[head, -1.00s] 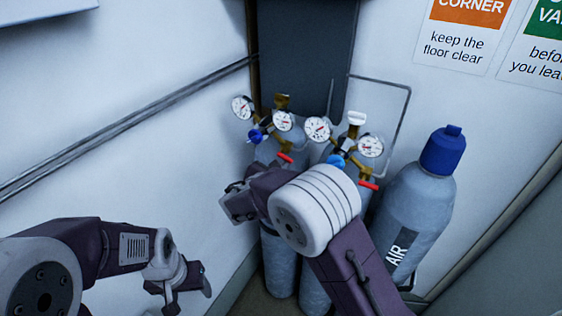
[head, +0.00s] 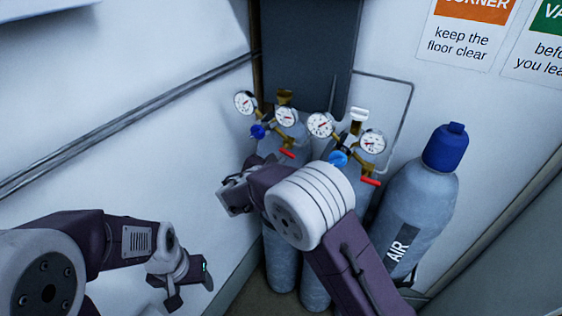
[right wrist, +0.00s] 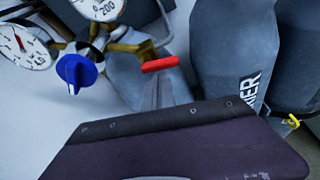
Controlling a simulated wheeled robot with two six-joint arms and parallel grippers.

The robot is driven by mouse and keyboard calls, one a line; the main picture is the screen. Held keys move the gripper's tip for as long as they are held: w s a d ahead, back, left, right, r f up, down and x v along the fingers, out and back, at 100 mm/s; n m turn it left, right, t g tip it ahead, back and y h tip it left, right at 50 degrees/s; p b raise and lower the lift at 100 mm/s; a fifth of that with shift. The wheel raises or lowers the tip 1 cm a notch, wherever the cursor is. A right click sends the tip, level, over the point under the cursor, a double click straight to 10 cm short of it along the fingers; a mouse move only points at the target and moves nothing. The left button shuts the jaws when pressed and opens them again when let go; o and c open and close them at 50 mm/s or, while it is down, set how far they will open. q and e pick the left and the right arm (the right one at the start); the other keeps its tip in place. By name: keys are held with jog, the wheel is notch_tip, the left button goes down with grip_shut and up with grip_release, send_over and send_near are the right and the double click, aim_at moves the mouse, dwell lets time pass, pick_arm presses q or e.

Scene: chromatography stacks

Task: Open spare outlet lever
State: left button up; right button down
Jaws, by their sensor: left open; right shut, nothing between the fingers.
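Two grey cylinders stand in the corner, each with a brass regulator, two gauges, a blue knob and a red outlet lever. The left cylinder's red lever (head: 288,153) and the right one's red lever (head: 370,181) show in the head view; I cannot read which is the spare. In the right wrist view a red lever (right wrist: 160,64) lies roughly crosswise, right of a blue knob (right wrist: 77,70). My right gripper (head: 232,196) is shut and empty, left of the left cylinder; its fingertips are unclear. My left gripper (head: 192,285) is open and empty, low at left.
A grey cylinder marked AIR with a blue cap (head: 445,148) stands at the right. A dark panel (head: 308,50) and a bent pipe (head: 410,95) are behind the regulators. Rails (head: 120,125) run along the left wall. Free space lies between my left gripper and the cylinders.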

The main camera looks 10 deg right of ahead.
notch_tip(320, 180, down, 5)
jog(key=b, duration=0.4)
jog(key=r+b+v, duration=0.1)
jog(key=v, duration=0.9)
jog(key=shift+w+a+r, duration=0.2)
jog(key=shift+w+a, duration=0.05)
jog(key=shift+a, duration=0.15)
